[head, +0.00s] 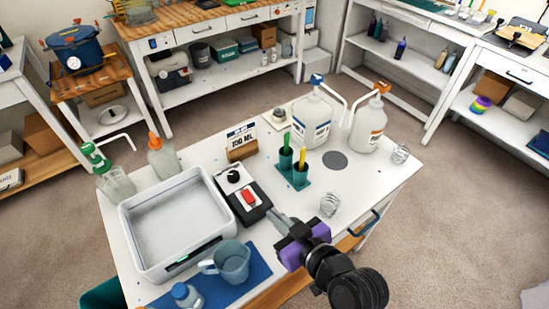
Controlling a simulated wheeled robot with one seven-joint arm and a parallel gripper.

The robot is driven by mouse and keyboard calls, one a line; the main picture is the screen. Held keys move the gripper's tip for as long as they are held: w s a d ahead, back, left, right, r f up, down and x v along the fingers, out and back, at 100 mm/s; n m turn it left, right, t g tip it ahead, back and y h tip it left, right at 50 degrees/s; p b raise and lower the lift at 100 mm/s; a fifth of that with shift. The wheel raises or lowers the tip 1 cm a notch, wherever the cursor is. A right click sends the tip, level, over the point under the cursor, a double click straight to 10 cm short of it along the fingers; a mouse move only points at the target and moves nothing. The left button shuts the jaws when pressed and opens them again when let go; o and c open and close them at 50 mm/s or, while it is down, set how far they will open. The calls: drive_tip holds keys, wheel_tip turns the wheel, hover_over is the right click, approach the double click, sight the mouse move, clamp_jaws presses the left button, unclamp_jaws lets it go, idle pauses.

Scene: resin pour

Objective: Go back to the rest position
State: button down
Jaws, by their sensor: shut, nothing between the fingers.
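My gripper (285,222) reaches in over the right front part of the white table (355,197), with its purple body at the end of my dark arm. Its fingers are together and hold nothing. The fingertips are beside the black control box with a red switch (250,198); I cannot tell whether they touch it. A clear blue-grey pitcher (232,262) stands on a blue mat (232,290) to the left of the gripper, apart from it.
A large white tub (128,225) fills the table's left side. Two pump jugs (312,120) (368,127), a teal cup holder (300,178) and a "100 ML" card (241,137) stand behind. Carpet (450,210) is clear at right.

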drive_tip(key=r, duration=0.1)
drive_tip(key=w+d+r+m+t, duration=0.1)
drive_tip(key=d+r+t, duration=0.1)
drive_tip(key=r, duration=0.1)
drive_tip(key=shift+w+m+h, duration=0.3)
drive_tip(key=shift+m, duration=0.1)
drive_tip(key=s+d+r+m+h, duration=0.1)
drive_tip(key=s+d, duration=0.4)
drive_tip(key=s, duration=0.6)
drive_tip(key=s+d+r+m+t+h, duration=0.1)
drive_tip(key=s+d+m+h, duration=0.1)
drive_tip(key=s+d, duration=0.4)
drive_tip(key=s+d+r+m+h, duration=0.1)
drive_tip(key=s+d+h, duration=0.3)
drive_tip(key=s, duration=1.1)
drive_tip(key=shift+s+d+m+t, duration=0.3)
drive_tip(key=shift+d+m, duration=0.2)
drive_tip(key=shift+d, duration=0.4)
